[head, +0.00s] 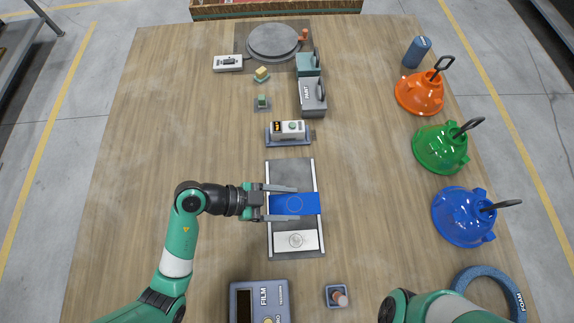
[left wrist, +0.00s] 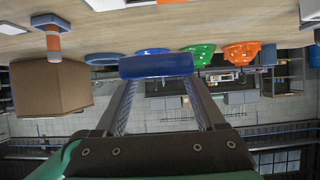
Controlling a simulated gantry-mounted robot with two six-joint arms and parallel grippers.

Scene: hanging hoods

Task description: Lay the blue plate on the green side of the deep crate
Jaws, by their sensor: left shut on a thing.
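The blue plate (head: 308,204) is a flat rectangle with a faint ring mark, between the two fingers of my left gripper (head: 297,203). The gripper is shut on it, above the grey rack (head: 291,171); I cannot tell the height of the gap. In the left wrist view the blue plate (left wrist: 156,66) spans both fingertips. A white plate (head: 296,241) lies in the near end of the rack. A crate (head: 275,11) with a brownish wall and some green shows at the far edge, mostly cut off. My right gripper is out of view.
Orange (head: 421,93), green (head: 440,148) and blue (head: 464,216) hoods stand on the right. The left tabletop is clear.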

